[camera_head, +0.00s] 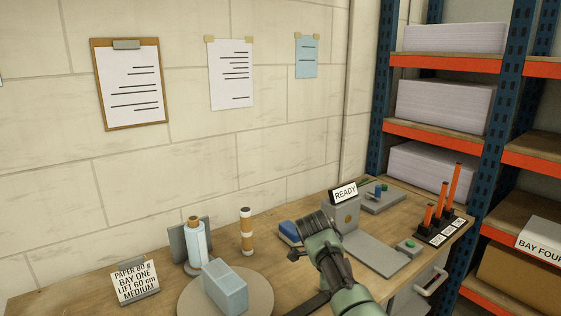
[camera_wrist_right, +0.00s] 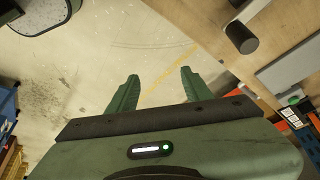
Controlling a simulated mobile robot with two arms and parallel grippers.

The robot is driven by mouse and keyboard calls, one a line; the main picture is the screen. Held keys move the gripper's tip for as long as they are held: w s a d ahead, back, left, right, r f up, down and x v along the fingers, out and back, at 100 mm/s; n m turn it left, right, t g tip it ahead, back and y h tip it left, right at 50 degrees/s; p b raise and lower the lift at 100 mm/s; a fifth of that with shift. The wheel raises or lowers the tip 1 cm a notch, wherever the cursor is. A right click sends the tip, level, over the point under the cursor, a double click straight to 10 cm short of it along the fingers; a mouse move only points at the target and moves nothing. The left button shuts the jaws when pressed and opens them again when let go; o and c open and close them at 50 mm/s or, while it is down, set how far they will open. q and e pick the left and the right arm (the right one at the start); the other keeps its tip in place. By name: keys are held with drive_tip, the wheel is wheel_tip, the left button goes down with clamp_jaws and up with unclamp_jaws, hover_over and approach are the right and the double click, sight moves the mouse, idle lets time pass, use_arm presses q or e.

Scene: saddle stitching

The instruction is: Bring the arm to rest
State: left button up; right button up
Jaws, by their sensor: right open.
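My right gripper (camera_wrist_right: 159,76) shows in the right wrist view with its two green fingers apart and nothing between them. Bare floor (camera_wrist_right: 150,40) lies beyond the fingertips, and a wooden edge is at the upper right. In the head view, a green and dark part of my arm (camera_head: 335,270) rises from the bottom over the workbench (camera_head: 285,285). I cannot make out the fingertips there. My left gripper is in neither view.
The bench holds a grey block (camera_head: 225,287) on a round plate, a bottle (camera_head: 195,243), a banded roll (camera_head: 246,230), a paper sign (camera_head: 135,283), a READY sign (camera_head: 345,192) on a grey device, and orange-topped posts (camera_head: 440,205). A shelf rack (camera_head: 492,140) stands right.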

drive_tip(key=s+d+f+n+y, duration=0.1)
drive_tip(key=s+f+n, duration=0.4)
drive_tip(key=f, duration=0.8)
drive_tip(key=s+d+f+n+y, duration=0.1)
drive_tip(key=s+f+n, duration=0.2)
drive_tip(key=s+f, duration=0.75)
drive_tip(key=s+d+f+n+y, duration=0.1)
drive_tip(key=s+f+n, duration=0.3)
drive_tip(key=f, duration=1.1)
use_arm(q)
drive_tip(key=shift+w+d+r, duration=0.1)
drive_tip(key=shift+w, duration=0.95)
use_arm(e)
drive_tip(key=s+d+f+n, duration=0.1)
drive_tip(key=s+f+n, duration=0.2)
drive_tip(key=s, duration=0.9)
drive_tip(key=s+d+f+n+t+y, duration=0.1)
drive_tip(key=s+f, duration=0.5)
drive_tip(key=s, duration=0.7)
drive_tip(key=s+d+f+n, duration=0.2)
drive_tip(key=s+f+n, duration=0.3)
drive_tip(key=s, duration=0.7)
drive_tip(key=shift+s+d+f+n+t+y, duration=0.15)
drive_tip(key=shift+s+f+n+t+y, duration=0.2)
drive_tip(key=shift+n, duration=0.15)
